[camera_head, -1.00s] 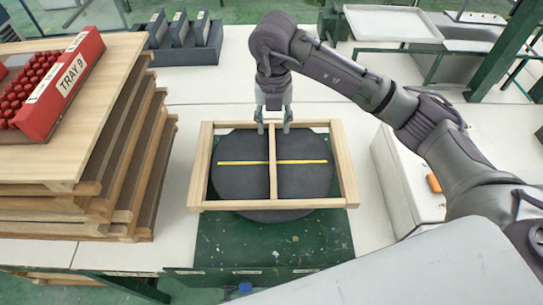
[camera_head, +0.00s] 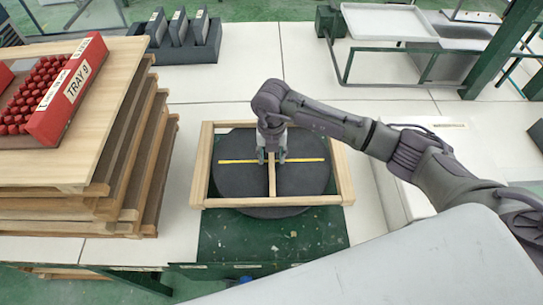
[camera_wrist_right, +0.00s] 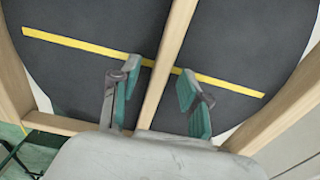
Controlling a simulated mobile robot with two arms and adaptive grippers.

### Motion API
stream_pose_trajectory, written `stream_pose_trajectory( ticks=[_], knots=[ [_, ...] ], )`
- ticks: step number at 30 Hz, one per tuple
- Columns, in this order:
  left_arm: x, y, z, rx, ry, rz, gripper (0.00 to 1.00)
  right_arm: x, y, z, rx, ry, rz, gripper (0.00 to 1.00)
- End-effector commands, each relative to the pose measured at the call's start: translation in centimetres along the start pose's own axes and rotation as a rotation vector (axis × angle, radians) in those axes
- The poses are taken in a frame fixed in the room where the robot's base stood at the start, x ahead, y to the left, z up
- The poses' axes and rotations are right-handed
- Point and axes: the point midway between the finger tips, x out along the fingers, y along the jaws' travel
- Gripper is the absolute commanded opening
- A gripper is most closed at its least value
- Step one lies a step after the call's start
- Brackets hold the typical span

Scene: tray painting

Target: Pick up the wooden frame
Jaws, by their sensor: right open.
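The wooden frame (camera_head: 200,168) lies over a round black disc (camera_head: 235,178) with a yellow stripe. Its middle bar (camera_head: 272,183) crosses the disc from back to front. My right gripper (camera_head: 271,158) is above the middle bar near the frame's centre. In the right wrist view the frame's middle bar (camera_wrist_right: 167,65) runs between the two open fingers (camera_wrist_right: 155,92), with a gap on each side. I cannot tell how far the fingertips are above or beside the bar. My left gripper is not in view.
A stack of wooden trays (camera_head: 120,140) stands at the left with a red box (camera_head: 75,85) of red pieces on top. A dark rack (camera_head: 180,40) stands behind. The white table (camera_head: 235,90) is clear behind the frame. A green board (camera_head: 270,235) lies in front.

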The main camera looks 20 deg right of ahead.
Motion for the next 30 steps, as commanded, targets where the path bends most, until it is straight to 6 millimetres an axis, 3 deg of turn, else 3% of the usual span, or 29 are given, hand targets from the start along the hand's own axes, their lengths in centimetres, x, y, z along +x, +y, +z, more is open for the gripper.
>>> stream_pose_trajectory(
  ticks=[5,14,30],
  knots=[
    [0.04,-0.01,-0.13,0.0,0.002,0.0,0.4,0.08,0.01,0.01,0.0,0.0,0.0,0.46],
    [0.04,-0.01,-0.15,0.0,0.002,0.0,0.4,0.03,0.01,0.01,0.0,0.0,0.0,0.0],
    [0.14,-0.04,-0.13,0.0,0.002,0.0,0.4,-0.3,0.06,0.1,-0.001,-0.002,0.002,0.0]
  ],
)
